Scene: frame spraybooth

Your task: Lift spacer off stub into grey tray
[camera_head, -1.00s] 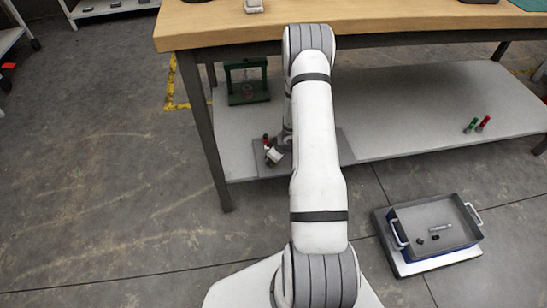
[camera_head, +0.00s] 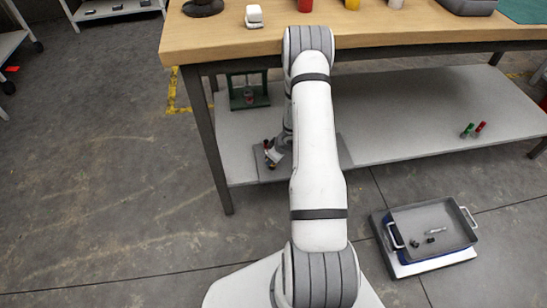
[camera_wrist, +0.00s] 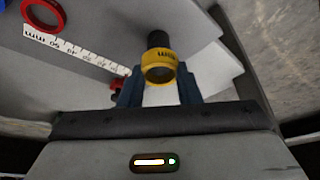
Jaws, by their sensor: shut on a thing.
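My gripper (camera_wrist: 160,72) has two blue fingers, shut on a yellow ring-shaped spacer (camera_wrist: 158,56) in the wrist view. A dark round stub (camera_wrist: 157,39) shows just beyond the spacer's upper edge; I cannot tell whether it still passes into the ring. In the head view my gripper (camera_head: 273,155) is low, at the front left of the bench's lower shelf, small and partly hidden by my arm. The grey tray (camera_head: 460,236), with pale handles, is at the lower right of the head view, well away from my gripper. A few small items lie in it.
A red ring (camera_wrist: 42,14) and a white ruler strip (camera_wrist: 88,54) lie left of the spacer. The lower shelf (camera_head: 410,110) has a green stand (camera_head: 248,92) at the back left. The wooden bench top (camera_head: 400,32) is above. The tray rests on a pale low platform (camera_head: 432,264).

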